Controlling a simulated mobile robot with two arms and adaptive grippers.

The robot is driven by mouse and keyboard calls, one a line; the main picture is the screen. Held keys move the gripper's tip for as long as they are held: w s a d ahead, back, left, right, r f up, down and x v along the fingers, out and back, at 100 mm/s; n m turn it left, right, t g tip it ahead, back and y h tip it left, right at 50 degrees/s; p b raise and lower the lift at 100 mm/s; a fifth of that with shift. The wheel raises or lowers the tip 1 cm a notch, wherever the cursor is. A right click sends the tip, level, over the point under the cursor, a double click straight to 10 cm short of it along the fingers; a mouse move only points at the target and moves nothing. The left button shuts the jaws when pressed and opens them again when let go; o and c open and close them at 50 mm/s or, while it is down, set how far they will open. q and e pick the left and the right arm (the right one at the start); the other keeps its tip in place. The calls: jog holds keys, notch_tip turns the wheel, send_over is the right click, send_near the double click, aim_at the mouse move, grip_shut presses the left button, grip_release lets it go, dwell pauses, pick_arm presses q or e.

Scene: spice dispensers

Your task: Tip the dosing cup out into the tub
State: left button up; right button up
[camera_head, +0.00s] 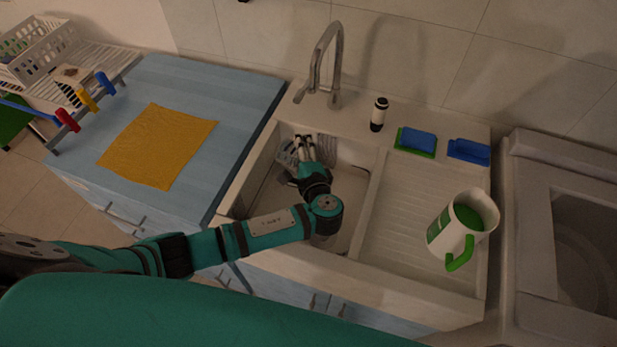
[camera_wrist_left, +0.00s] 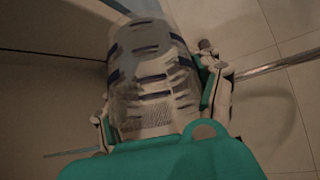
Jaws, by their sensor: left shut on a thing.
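My left gripper (camera_head: 304,147) reaches down into the sink basin (camera_head: 347,152) and is shut on the dosing cup (camera_head: 287,155). The cup is clear with dark marks and shows at the left of the fingers, at the back left of the basin. In the left wrist view the dosing cup (camera_wrist_left: 152,75) sits between the two fingers of my left gripper (camera_wrist_left: 160,95). Its contents and exact tilt are hard to make out. No separate tub is clear to see in the basin; my arm hides part of it. My right gripper is not in view.
A tap (camera_head: 325,65) rises behind the basin. A white jug (camera_head: 446,228) with a green handle stands on the drainboard (camera_head: 398,213). A dark-and-white bottle (camera_head: 378,115) and blue sponges (camera_head: 418,138) line the back ledge. An orange cloth (camera_head: 157,145) lies on the blue counter.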

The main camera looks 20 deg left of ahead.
pick_arm(q)
jog(key=shift+d+y, duration=0.1)
jog(key=shift+y, duration=0.2)
